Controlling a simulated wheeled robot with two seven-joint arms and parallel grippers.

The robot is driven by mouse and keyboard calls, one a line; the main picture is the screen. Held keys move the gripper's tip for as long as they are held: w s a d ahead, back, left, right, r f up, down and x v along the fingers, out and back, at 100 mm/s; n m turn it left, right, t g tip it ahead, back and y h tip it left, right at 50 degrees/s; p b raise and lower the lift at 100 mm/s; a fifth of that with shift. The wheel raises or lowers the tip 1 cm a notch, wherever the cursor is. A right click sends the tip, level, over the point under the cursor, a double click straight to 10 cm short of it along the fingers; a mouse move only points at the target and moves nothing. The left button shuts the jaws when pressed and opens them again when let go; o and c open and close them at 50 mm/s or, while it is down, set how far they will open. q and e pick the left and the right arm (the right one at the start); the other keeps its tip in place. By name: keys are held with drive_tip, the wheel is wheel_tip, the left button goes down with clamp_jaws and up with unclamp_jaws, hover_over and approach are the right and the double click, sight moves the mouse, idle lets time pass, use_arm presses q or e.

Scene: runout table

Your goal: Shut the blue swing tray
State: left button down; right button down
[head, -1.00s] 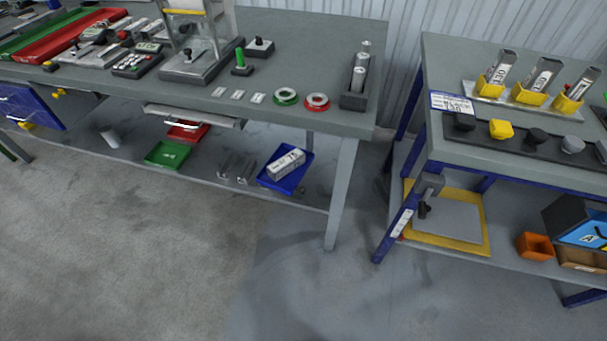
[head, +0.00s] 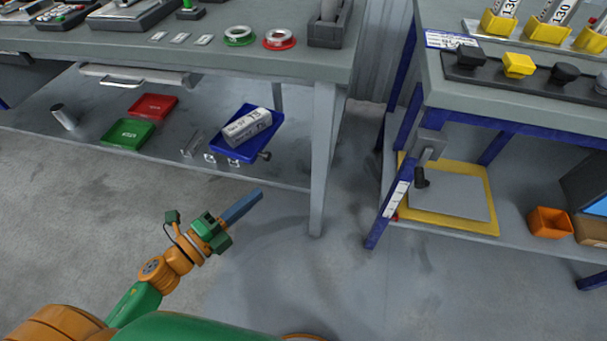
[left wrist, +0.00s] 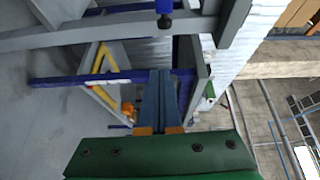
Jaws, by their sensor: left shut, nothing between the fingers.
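The blue swing tray (head: 274,122) shows in the head view beneath the front of the grey table, set at an angle, with a white labelled box (head: 246,127) in it. A dark knob (head: 265,155) shows at its near right corner. My left gripper (head: 258,194) is below and in front of the tray in the picture, apart from it. Its blue fingers are together and empty, pointing up and right. The left wrist view shows the closed fingers (left wrist: 166,98) and, at the top, a blue edge with a dark knob (left wrist: 163,14). My right gripper is not in view.
A table leg (head: 322,160) stands right of the tray. Green (head: 128,133) and red (head: 153,106) trays lie on the lower shelf to the left. A second bench with blue legs (head: 384,205) stands at the right. The floor between is clear.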

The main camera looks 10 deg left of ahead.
use_arm(q)
drive_tip(key=w+d+r, duration=0.1)
drive_tip(key=w, duration=0.7)
drive_tip(key=shift+w+p, duration=0.3)
drive_tip(key=shift+w, duration=0.05)
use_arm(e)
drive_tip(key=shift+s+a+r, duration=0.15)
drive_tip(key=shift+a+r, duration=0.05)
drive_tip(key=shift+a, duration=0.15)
use_arm(q)
drive_tip(key=shift+d, duration=0.1)
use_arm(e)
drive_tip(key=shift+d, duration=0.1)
use_arm(q)
drive_tip(key=shift+m+h, duration=0.3)
drive_tip(key=shift+h, duration=0.1)
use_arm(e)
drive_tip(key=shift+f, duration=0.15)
